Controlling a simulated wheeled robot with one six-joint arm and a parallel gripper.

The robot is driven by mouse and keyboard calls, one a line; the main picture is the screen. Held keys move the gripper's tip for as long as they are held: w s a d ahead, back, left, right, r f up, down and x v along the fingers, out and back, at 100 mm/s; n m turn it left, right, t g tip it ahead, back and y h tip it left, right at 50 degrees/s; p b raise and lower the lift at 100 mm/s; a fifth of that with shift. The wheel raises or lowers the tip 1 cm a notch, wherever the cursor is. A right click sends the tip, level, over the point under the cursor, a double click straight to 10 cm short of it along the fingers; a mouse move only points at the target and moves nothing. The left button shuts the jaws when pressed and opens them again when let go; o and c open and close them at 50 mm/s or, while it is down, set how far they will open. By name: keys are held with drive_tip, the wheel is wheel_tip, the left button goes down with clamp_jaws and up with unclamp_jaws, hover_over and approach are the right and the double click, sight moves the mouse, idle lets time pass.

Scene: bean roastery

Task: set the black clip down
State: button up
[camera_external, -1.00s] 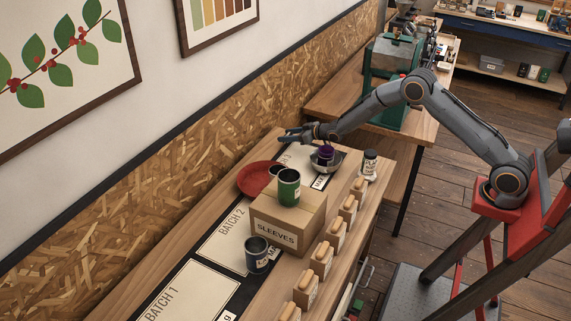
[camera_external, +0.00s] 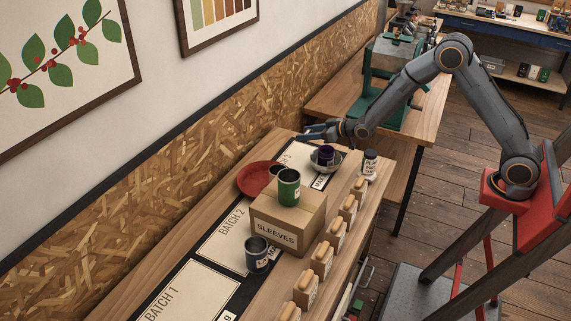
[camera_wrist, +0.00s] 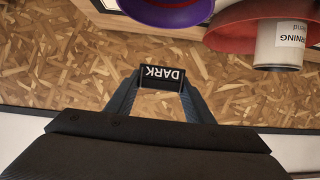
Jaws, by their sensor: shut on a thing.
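The black clip (camera_wrist: 161,77), with the white word DARK reading upside down, is held between my two fingertips in the wrist view. My gripper (camera_wrist: 161,80) is shut on it. The OSB wall panel fills the view behind it. The clip is too small to make out there. The BATCH 3 card (camera_external: 291,163) lies below, partly covered.
A red dish (camera_external: 251,184) stands left of the gripper. In front are a SLEEVES box (camera_external: 275,234) with a green tin (camera_external: 289,187) on top and a dark mug (camera_external: 257,254). A jar (camera_external: 370,161) and several small cork-topped blocks (camera_external: 322,258) line the right edge. The BATCH 1 card (camera_external: 190,295) is bare.

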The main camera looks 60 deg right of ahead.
drive_tip(key=s+a+r+p, duration=0.3)
drive_tip(key=s, duration=0.8)
wheel_tip(320, 180, down, 5)
drive_tip(key=b, duration=0.5)
drive_tip(key=s+d+r+m+h, duration=0.1)
drive_tip(key=s+d+r+h, duration=0.15)
drive_tip(key=d, duration=0.55)
drive_tip(key=s+d+r+m+h, duration=0.1)
drive_tip(key=s+d+r+m, duration=0.2)
drive_tip(key=d, duration=0.6)
drive_tip(key=s+d+r+h, duration=0.2)
drive_tip(key=s+d, duration=0.3)
drive_tip(key=d, duration=0.3)
drive_tip(key=s+d+r+m+g+h, duration=0.1)
drive_tip(key=s+d+r+m+h, duration=0.1)
drive_tip(key=s+d, duration=0.6)
drive_tip(key=s+d+r+m+g+h, duration=0.1)
drive_tip(key=s+d+r+m+g, duration=0.1)
drive_tip(key=s+d, duration=0.6)
drive_tip(key=s+r, duration=0.1)
drive_tip(key=s, duration=0.3)
drive_tip(key=shift+d+r+h, duration=0.3)
drive_tip(key=shift+r+h, duration=0.05)
drive_tip(key=shift+w, duration=0.1)
